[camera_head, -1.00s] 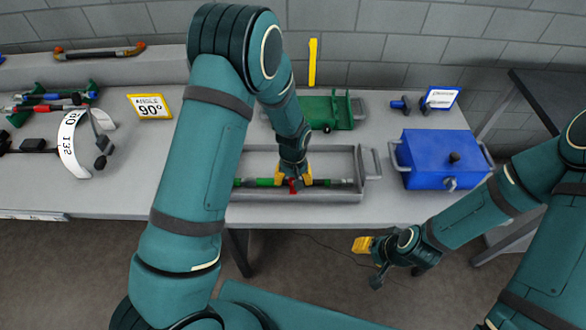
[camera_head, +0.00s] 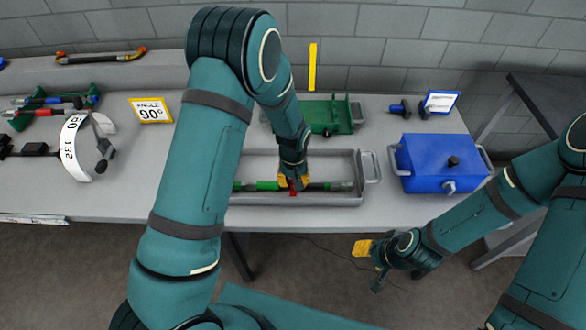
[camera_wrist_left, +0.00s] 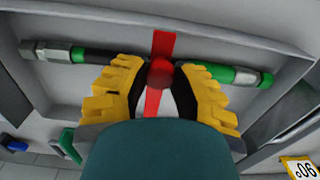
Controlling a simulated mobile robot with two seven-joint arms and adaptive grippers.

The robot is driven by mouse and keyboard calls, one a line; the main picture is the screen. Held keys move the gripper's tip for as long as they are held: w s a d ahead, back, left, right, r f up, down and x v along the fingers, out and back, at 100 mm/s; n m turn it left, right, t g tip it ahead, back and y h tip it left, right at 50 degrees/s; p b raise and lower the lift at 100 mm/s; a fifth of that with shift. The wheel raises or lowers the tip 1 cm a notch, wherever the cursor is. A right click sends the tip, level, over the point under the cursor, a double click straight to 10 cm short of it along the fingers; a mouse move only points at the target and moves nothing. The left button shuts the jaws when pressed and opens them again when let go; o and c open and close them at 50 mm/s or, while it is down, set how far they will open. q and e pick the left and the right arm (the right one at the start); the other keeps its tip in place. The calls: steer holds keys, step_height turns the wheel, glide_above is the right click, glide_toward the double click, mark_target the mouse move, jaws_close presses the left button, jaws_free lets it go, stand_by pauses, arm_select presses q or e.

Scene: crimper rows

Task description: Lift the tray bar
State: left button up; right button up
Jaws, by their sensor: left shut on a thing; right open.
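The tray bar (camera_head: 330,187) is a dark rod with green sections and grey metal ends, lying along the inside of a long grey tray (camera_head: 290,201). A red piece (camera_wrist_left: 162,45) crosses its middle. My left gripper (camera_head: 293,185) points down into the tray and is shut on the bar at its middle. In the left wrist view its yellow fingers (camera_wrist_left: 160,85) stand either side of the red piece, and the bar (camera_wrist_left: 92,56) extends past both. I cannot tell whether the bar is clear of the tray floor. My right gripper (camera_head: 362,248) is open and empty, off the table's front edge.
A blue box (camera_head: 430,165) with handles stands right of the tray. A green fixture (camera_head: 335,117) is behind it. A yellow-edged angle sign (camera_head: 151,111) and a white curved scale (camera_head: 69,147) stand to the left. Bare table separates sign and tray.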

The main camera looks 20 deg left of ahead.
arm_select(q)
steer(key=shift+w+a+r+p, duration=0.15)
steer(key=shift+w+r+p, duration=0.3)
steer(key=shift+r, duration=0.4)
steer(key=shift+w+a+r+p, duration=0.1)
steer(key=shift+w+r+p, duration=0.35)
steer(key=shift+r, duration=0.45)
steer(key=shift+w+a+r+p, duration=0.15)
steer(key=shift+w+r+p, duration=0.25)
steer(key=shift+r, duration=0.45)
steer(key=shift+c, duration=0.2)
steer(key=shift+w+a+r+p, duration=0.1)
steer(key=shift+w+r+p, duration=0.25)
steer(key=shift+r, duration=0.3)
steer(key=shift+w+a+r+p, duration=0.15)
steer(key=shift+r+p, duration=0.25)
steer(key=shift+r, duration=0.25)
jaws_close()
steer(key=shift+d, duration=0.1)
steer(key=shift+w, duration=0.1)
steer(key=w+a+r+p, duration=0.2)
steer(key=w+r, duration=0.4)
steer(key=w, duration=0.2)
steer(key=shift+w+a, duration=0.25)
steer(key=shift+w, duration=0.1)
steer(key=w+a, duration=0.3)
steer(key=w, duration=0.7)
steer(key=shift+w+r+b, duration=0.2)
steer(key=shift+w+b, duration=0.1)
steer(key=shift+w, duration=0.05)
